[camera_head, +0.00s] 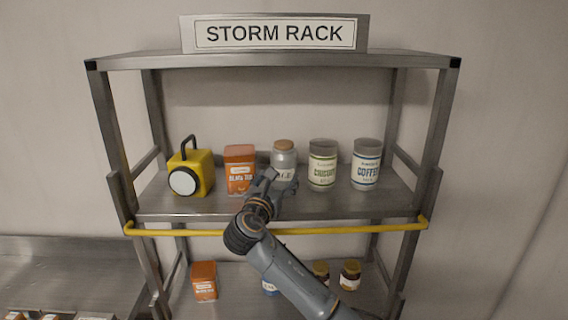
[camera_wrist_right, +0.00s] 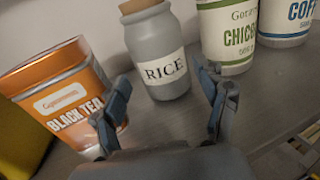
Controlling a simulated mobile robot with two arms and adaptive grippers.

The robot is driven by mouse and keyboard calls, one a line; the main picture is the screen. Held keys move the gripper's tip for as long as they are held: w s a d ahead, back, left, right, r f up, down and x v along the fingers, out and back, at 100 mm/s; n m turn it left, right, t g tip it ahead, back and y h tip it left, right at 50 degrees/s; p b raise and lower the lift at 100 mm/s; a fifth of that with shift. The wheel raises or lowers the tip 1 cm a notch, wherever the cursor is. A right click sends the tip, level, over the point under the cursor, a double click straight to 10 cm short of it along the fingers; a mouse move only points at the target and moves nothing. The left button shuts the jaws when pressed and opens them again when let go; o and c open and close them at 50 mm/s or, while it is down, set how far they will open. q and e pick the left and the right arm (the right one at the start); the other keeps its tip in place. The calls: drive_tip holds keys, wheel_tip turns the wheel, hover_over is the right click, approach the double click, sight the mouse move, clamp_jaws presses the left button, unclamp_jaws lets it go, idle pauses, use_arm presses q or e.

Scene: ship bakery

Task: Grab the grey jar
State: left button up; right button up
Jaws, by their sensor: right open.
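The grey jar (camera_head: 285,158) has a cork lid and a white label reading RICE. It stands upright on the rack's middle shelf, between an orange tin and a green-labelled can. It also shows in the right wrist view (camera_wrist_right: 157,52), straight ahead between the fingers but beyond their tips. My right gripper (camera_head: 272,184) is open and empty in front of the jar, hiding part of its lower body in the head view. The fingers show wide apart in the right wrist view (camera_wrist_right: 164,95). My left gripper is not in view.
The orange black tea tin (camera_head: 240,168) stands close left of the jar, the chicory can (camera_head: 322,164) and coffee can (camera_head: 366,163) right of it. A yellow lantern (camera_head: 200,172) is farther left. A yellow rail (camera_head: 390,226) runs along the shelf front.

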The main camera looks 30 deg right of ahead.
sight(282, 171)
drive_tip(key=p+x, duration=0.2)
drive_tip(key=x, duration=0.1)
drive_tip(key=shift+w+d+r, duration=0.1)
drive_tip(key=shift+d+r, duration=0.1)
drive_tip(key=shift+d, duration=0.05)
drive_tip(key=shift+w+d+f, duration=0.15)
drive_tip(key=shift+w+d, duration=0.1)
drive_tip(key=shift+a, duration=0.1)
drive_tip(key=c, duration=1.2)
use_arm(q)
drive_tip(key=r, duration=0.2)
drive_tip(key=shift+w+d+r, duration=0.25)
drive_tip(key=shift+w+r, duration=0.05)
use_arm(e)
drive_tip(key=shift+c, duration=1.1)
